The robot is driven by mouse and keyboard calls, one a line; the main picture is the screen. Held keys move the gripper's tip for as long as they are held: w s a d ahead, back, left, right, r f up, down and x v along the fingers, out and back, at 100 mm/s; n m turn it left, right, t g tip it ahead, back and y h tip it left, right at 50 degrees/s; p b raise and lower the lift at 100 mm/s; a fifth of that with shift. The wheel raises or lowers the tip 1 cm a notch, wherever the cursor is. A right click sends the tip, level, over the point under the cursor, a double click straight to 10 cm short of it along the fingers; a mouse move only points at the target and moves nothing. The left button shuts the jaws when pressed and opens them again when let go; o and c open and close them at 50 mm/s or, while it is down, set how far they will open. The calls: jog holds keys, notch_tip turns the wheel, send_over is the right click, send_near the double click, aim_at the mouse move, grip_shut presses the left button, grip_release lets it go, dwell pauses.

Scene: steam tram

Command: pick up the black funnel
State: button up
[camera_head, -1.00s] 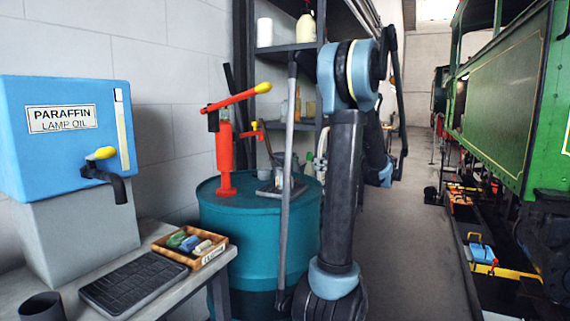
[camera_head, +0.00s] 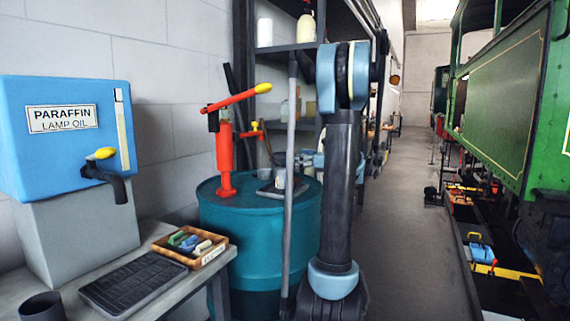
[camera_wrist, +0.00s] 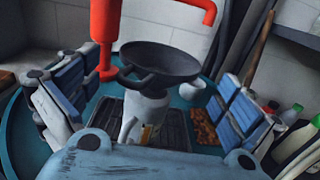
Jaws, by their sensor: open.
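The black funnel (camera_wrist: 160,62) shows in the wrist view as a wide dark bowl with a small loop at its left. It is above a pale grey vessel (camera_wrist: 148,108), and its lower end is hidden, so I cannot tell how it sits. My gripper (camera_wrist: 150,92) is open and empty, with one blue-padded finger left of the funnel and one right. The funnel appears beyond the fingers, apart from them. In the head view I cannot make out the funnel, and my arm mostly hides the gripper.
A teal drum (camera_head: 255,225) carries a red hand pump (camera_head: 225,155), which stands close behind the funnel to the left in the wrist view. A small white cup (camera_wrist: 193,90) and a dark ribbed tray (camera_wrist: 174,127) are nearby. Bottles (camera_wrist: 292,140) stand at the right.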

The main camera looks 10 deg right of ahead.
aim_at(275, 154)
jog(key=shift+x, duration=2.7)
jog(key=shift+r, duration=0.15)
jog(key=shift+c, duration=0.2)
jog(key=c, duration=1.1)
jog(key=shift+r, duration=0.1)
notch_tip(275, 154, up, 10)
jog(key=shift+f, duration=0.1)
